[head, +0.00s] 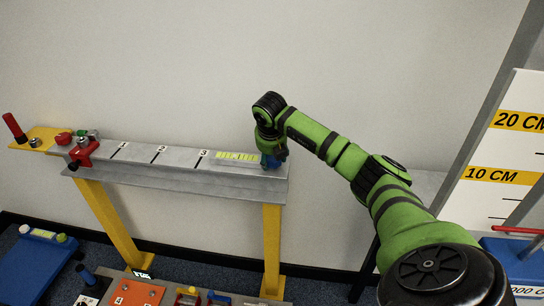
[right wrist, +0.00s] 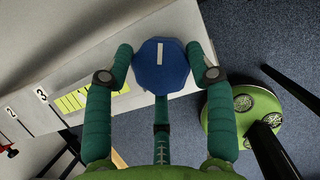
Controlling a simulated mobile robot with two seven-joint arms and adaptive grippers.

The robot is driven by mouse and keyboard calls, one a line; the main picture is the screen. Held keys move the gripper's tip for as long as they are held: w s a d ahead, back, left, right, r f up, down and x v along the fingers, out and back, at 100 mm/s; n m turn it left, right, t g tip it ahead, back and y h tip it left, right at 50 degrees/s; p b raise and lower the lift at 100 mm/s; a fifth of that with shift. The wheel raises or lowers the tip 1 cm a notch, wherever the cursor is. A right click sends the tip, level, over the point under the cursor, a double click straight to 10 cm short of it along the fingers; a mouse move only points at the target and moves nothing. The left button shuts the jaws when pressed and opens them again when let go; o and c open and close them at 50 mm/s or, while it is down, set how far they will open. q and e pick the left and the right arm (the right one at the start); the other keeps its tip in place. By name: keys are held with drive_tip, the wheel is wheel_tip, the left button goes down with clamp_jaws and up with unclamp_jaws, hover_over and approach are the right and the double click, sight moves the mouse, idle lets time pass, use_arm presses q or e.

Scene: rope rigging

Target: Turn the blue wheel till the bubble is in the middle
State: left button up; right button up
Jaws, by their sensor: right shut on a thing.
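The blue wheel (head: 273,161) is at the right end of the grey beam (head: 140,157), mostly hidden by my right gripper (head: 270,147) in the head view. In the right wrist view the wheel (right wrist: 160,66) is a many-sided blue knob with a white mark pointing nearly straight up. My right gripper's fingers (right wrist: 160,74) are shut on it from both sides. The yellow-green level strip (head: 237,156) with dark lines lies on the beam left of the wheel; part of it shows in the right wrist view (right wrist: 90,97). I cannot make out the bubble's place. My left gripper is not in view.
The beam rests on yellow legs (head: 272,245). A red clamp (head: 83,153) and a red-handled yellow plate (head: 38,139) are at its left end. A blue case (head: 40,262) and an orange board (head: 137,291) are below. A marked white board (head: 510,160) stands right.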

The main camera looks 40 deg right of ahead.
drive_tip(key=shift+w+d+r+m, duration=0.15)
drive_tip(key=shift+d+r+m, duration=0.15)
drive_tip(key=shift+d+r, duration=0.1)
drive_tip(key=o, duration=1.1)
drive_tip(key=shift+c, duration=0.2)
drive_tip(key=shift+f, duration=0.2)
drive_tip(key=shift+a, duration=0.15)
drive_tip(key=shift+a+r, duration=0.1)
drive_tip(key=shift+r, duration=0.2)
drive_tip(key=v, duration=1.1)
drive_tip(key=shift+s, duration=0.25)
drive_tip(key=shift+r, duration=0.1)
